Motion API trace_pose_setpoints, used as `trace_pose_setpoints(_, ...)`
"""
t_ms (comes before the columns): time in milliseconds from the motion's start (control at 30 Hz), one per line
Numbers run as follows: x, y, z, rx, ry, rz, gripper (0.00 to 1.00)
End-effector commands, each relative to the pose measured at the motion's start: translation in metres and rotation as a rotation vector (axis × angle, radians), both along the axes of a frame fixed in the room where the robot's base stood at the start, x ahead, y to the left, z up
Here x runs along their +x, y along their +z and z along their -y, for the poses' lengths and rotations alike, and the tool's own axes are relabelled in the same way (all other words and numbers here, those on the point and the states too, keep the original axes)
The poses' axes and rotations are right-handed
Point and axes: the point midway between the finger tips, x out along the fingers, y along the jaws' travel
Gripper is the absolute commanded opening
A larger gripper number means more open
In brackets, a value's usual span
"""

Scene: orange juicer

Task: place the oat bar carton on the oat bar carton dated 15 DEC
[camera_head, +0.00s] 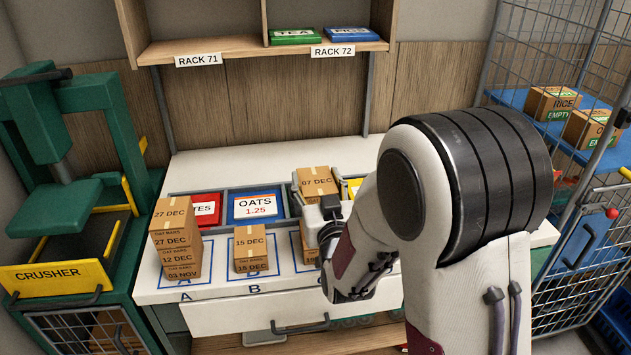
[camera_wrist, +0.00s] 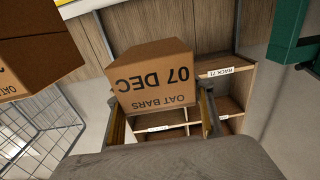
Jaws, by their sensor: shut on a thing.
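My gripper (camera_head: 319,196) is shut on a brown oat bar carton marked 07 DEC (camera_head: 317,178) and holds it up over area C. The held carton also shows in the wrist view (camera_wrist: 152,78), its lettering upside down, between the fingers (camera_wrist: 163,118). The oat bar carton dated 15 DEC (camera_head: 250,246) sits alone on area B, left of and lower than the held carton, apart from it. Another carton (camera_head: 308,246) stands on area C below my gripper, partly hidden by my arm and its date not readable.
A stack of cartons (camera_head: 176,238) on area A shows 27 DEC, 12 DEC and 03 NOV. A green crusher (camera_head: 62,150) stands left, a wire cage (camera_head: 560,60) right.

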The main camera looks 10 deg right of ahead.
Motion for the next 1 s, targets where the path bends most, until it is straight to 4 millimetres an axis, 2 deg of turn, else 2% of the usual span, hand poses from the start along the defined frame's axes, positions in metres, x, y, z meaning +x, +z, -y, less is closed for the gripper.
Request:
trace_pose_setpoints(167,0.0,0.001,-0.004,0.0,0.007,0.002,0.25)
trace_pose_setpoints(367,-0.002,-0.002,-0.028,0.0,0.046,-0.002,0.25)
trace_pose_setpoints(800,-0.006,-0.002,-0.121,0.023,0.141,0.006,0.25)
trace_pose_setpoints(1000,-0.008,0.0,-0.156,0.03,0.138,0.012,0.25)
